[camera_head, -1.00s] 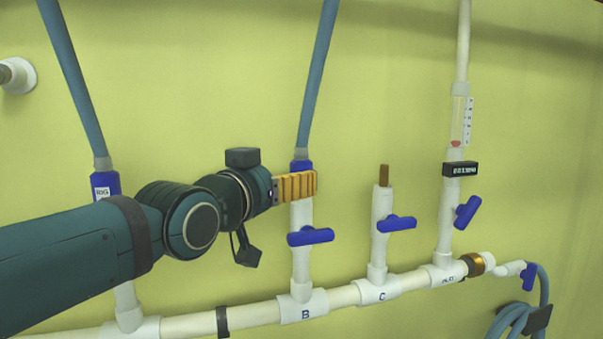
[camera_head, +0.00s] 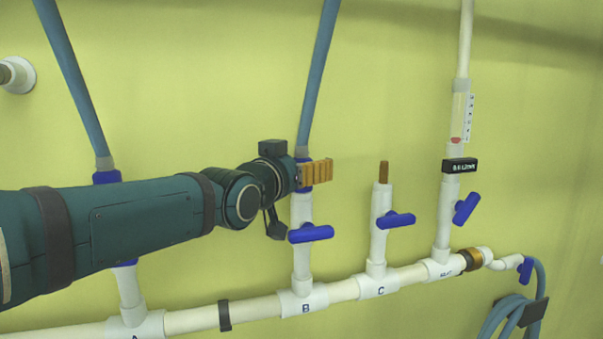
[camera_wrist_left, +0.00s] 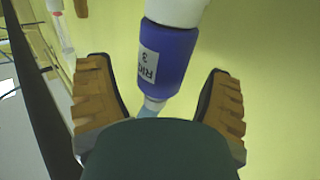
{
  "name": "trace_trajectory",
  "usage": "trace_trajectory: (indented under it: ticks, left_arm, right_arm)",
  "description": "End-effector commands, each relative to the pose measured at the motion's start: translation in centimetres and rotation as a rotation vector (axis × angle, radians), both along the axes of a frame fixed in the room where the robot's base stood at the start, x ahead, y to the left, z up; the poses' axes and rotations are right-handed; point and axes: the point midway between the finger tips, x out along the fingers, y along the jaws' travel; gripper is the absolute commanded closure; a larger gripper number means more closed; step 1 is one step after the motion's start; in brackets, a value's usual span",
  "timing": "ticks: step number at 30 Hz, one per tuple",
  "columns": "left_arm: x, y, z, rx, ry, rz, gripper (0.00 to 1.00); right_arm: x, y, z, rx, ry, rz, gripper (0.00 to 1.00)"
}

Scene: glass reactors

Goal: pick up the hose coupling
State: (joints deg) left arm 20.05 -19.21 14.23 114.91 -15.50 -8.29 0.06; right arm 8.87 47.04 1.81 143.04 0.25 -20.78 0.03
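A blue hose coupling with a white label (camera_wrist_left: 168,60) is between the two fingers of my left gripper (camera_wrist_left: 160,105) in the left wrist view. The fingers are open, with a gap on each side of the coupling. In the head view my left gripper (camera_head: 315,173) is at the top of the branch marked B, and its ribbed finger hides most of this coupling (camera_head: 303,160). A blue-grey hose (camera_head: 318,80) runs up from the coupling. Another blue coupling (camera_head: 107,177) tops branch A, partly behind my left arm. My right gripper is not in view.
A white manifold pipe (camera_head: 190,320) runs along the yellow wall. Blue valve handles stick out on branch B (camera_head: 311,234) and branch C (camera_head: 397,219). Branch C has a brown open tip (camera_head: 383,172). A flow meter (camera_head: 460,118) and coiled hose (camera_head: 515,315) are at right.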

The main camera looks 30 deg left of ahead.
Motion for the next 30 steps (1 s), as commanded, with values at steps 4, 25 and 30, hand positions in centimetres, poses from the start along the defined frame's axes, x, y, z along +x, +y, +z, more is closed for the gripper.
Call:
trace_trajectory:
  ticks: [4,25,30]
  left_arm:
    - [0.0,0.0,0.0,0.000,0.000,0.000,0.69]
    - [0.0,0.0,4.3,0.001,-0.006,0.000,0.99]
    - [0.0,0.0,7.5,0.001,-0.004,0.000,0.99]
  right_arm:
    - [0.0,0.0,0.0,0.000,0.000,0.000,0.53]
    - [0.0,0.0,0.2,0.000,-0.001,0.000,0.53]
    - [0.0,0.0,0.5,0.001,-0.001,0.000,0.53]
